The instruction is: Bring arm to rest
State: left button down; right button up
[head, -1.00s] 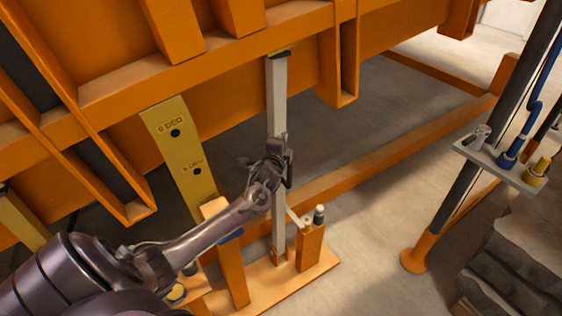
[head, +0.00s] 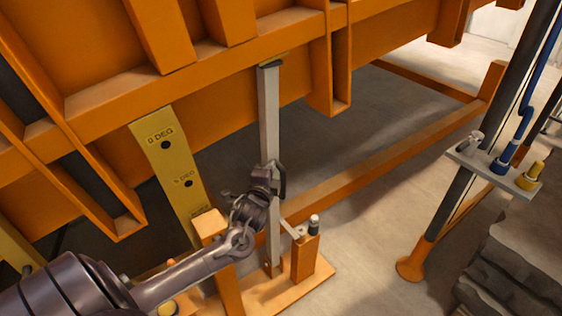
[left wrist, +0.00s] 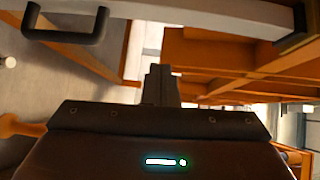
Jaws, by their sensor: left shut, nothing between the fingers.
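My left gripper (head: 262,178) is in front of the upright grey prop bar (head: 269,115), near its lower part. In the left wrist view its fingers (left wrist: 161,84) are together with nothing between them. The bar stands from the orange floor base up to the underside of the orange sandbed frame (head: 200,78). A dark handle (head: 283,180) sticks out beside the gripper; it also shows in the left wrist view (left wrist: 65,38), apart from the fingers. My right gripper is in neither view.
A yellow plate with degree marks (head: 172,165) hangs left of the bar. Orange posts (head: 305,258) rise from the base close to my arm. A dark column with a small shelf of fittings (head: 495,172) stands at right. Grey floor between is clear.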

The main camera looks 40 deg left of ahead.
pick_arm(q)
jog(key=s+d+f+n+g+h, duration=0.2)
jog(key=s+d+f+n+g, duration=0.15)
jog(key=d, duration=0.35)
jog(key=s+d+f+n+g+h, duration=0.2)
jog(key=s+d+f, duration=0.2)
jog(key=s+d, duration=0.15)
jog(key=s+d+r+n+g+h, duration=0.1)
jog(key=s+d+n+g, duration=0.3)
jog(key=s, duration=0.5)
jog(key=s+d+r+n+g+h, duration=0.1)
jog(key=s+d+n+g+h, duration=0.15)
jog(key=s+d, duration=0.5)
notch_tip(320, 180, down, 27)
jog(key=s+m+g, duration=0.1)
jog(key=s+g, duration=0.1)
jog(key=s+a+f, duration=0.2)
jog(key=s+f, duration=0.8)
jog(key=s+a+f+g, duration=0.1)
jog(key=s+a+f, duration=0.1)
jog(key=s+f, duration=0.8)
jog(key=shift+s+a+f+y, duration=0.25)
jog(key=shift+s+f+y, duration=0.15)
jog(key=shift+y, duration=0.05)
